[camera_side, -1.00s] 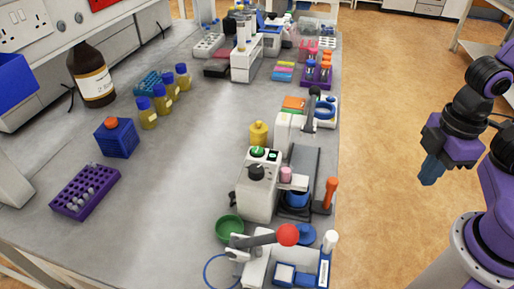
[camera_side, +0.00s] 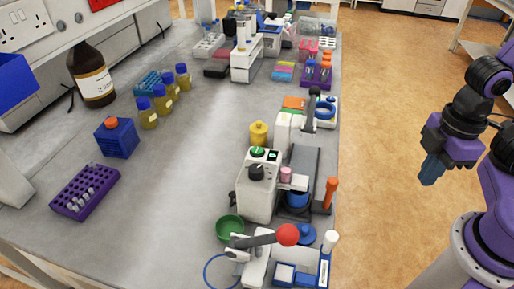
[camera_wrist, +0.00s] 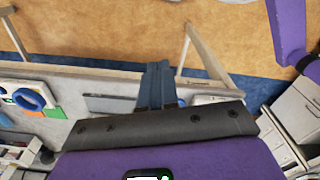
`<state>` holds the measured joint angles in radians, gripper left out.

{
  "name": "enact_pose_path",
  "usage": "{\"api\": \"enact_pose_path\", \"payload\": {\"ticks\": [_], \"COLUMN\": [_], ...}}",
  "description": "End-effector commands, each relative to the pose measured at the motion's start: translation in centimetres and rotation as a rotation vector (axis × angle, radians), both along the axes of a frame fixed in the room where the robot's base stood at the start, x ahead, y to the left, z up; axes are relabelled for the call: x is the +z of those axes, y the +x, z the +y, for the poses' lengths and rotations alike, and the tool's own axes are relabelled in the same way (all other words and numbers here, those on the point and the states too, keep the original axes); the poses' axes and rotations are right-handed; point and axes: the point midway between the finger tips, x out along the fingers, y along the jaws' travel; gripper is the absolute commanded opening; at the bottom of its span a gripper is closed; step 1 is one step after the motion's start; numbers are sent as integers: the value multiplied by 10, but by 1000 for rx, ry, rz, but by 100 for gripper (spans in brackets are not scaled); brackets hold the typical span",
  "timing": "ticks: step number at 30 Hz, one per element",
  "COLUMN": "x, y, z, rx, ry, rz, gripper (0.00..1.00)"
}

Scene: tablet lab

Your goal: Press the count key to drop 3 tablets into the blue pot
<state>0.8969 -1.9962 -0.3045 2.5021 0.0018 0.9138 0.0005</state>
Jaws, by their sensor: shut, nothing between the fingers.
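A white tablet counter (camera_side: 258,195) stands near the right edge of the bench in the side view. It has a green key (camera_side: 258,152) and a black knob (camera_side: 256,172) on top. A blue pot (camera_side: 298,196) sits at its right side, partly hidden under the counter's spout. I cannot see any tablets in the pot. My gripper (camera_side: 430,170) is shut and empty, off the bench to the right over the floor, well apart from the counter. In the wrist view my gripper's fingers (camera_wrist: 157,85) are together.
A lever with a red ball (camera_side: 288,235) stands in front of the counter, and an orange-handled tool (camera_side: 331,190) is to its right. A yellow bottle (camera_side: 258,134) is behind it. A green bowl (camera_side: 229,228) is front left. The space between gripper and bench is clear.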

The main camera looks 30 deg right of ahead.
Motion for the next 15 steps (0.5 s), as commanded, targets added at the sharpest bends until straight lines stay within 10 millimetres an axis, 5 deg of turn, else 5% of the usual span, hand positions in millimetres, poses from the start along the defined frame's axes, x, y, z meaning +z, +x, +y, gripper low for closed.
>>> {"api": "enact_pose_path", "payload": {"ticks": [15], "x": [0], "y": [3], "z": [2], "rx": [24], "ry": [2], "rz": [-7], "gripper": [0]}}
